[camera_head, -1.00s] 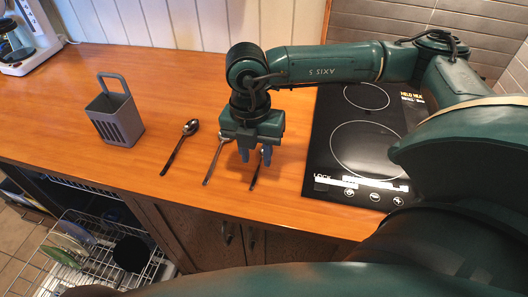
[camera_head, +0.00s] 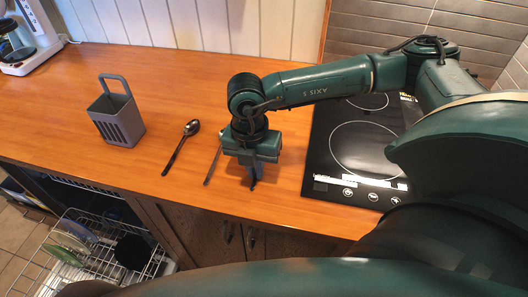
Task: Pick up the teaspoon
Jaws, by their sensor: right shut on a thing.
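My right gripper (camera_head: 253,178) is low over the wooden counter, pointing down, shut on the rightmost utensil, taken as the teaspoon (camera_head: 253,186). Only the dark handle end shows below the fingers; its head is hidden behind the gripper. I cannot tell whether it still touches the counter. A dark spoon (camera_head: 181,147) lies on the counter at left, bowl toward the back. A middle utensil (camera_head: 212,167) lies just left of the gripper, its upper part hidden by my wrist. My left gripper is not in view.
A grey slotted utensil holder (camera_head: 119,120) with a raised handle stands at left. A black cooktop (camera_head: 350,150) is just right of the gripper. An open dishwasher rack (camera_head: 95,250) is below the counter's front edge. The counter between holder and spoon is clear.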

